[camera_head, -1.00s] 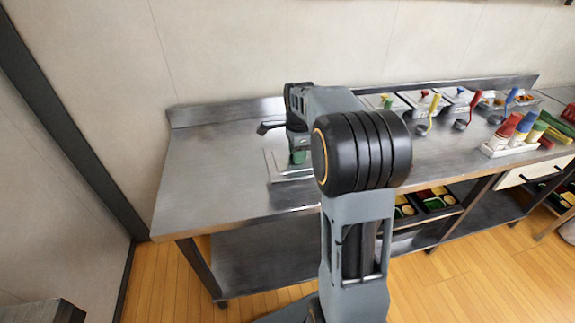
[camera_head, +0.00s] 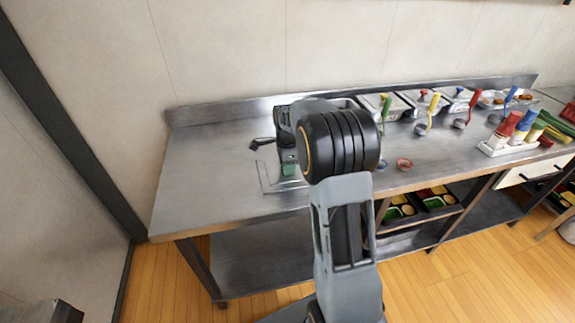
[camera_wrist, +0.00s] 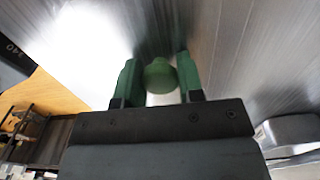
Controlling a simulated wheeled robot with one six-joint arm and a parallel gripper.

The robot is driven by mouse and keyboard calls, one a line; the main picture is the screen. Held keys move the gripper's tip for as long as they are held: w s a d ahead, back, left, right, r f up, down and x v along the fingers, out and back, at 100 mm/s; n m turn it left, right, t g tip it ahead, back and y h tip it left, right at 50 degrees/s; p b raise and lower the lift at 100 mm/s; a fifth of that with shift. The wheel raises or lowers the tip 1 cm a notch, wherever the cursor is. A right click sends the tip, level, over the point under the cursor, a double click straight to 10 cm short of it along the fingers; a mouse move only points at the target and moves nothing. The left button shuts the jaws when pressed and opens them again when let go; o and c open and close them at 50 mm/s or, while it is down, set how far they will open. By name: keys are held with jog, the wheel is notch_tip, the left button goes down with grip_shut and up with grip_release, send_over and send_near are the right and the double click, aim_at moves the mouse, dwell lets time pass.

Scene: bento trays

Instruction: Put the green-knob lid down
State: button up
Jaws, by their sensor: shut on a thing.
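The green-knob lid (camera_head: 266,179) is a flat metal sheet over the left part of the steel counter, seen beside my arm in the head view. Its green knob (camera_wrist: 160,76) stands between the two green fingers in the wrist view. My gripper (camera_head: 289,168) is shut on this knob from above. It also shows in the wrist view (camera_wrist: 158,84). The lid looks level and low at the counter top, but I cannot tell whether it touches it. My arm hides part of the lid.
The steel counter (camera_head: 200,195) is bare around the lid on the left. Lidded metal pans (camera_head: 425,98), ladles and a white holder with coloured bottles (camera_head: 497,150) stand to the right. A small red bowl (camera_head: 404,165) sits right of my arm. A wall closes the back.

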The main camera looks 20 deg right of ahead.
jog(key=o, duration=1)
jog(key=shift+f, duration=0.1)
jog(key=shift+c, duration=0.2)
notch_tip(320, 180, up, 12)
jog(key=f+p, duration=0.1)
jog(key=s+a+f+n+t, duration=0.1)
jog(key=s+a+n, duration=0.4)
jog(key=s+n, duration=0.5)
jog(key=s+a+f+n+t, duration=0.2)
jog(key=s+a+n, duration=0.3)
jog(key=s+n, duration=0.5)
jog(key=shift+s+a, duration=0.3)
jog(key=shift+s, duration=0.6)
jog(key=shift+r+p, duration=0.1)
jog(key=shift+p, duration=0.2)
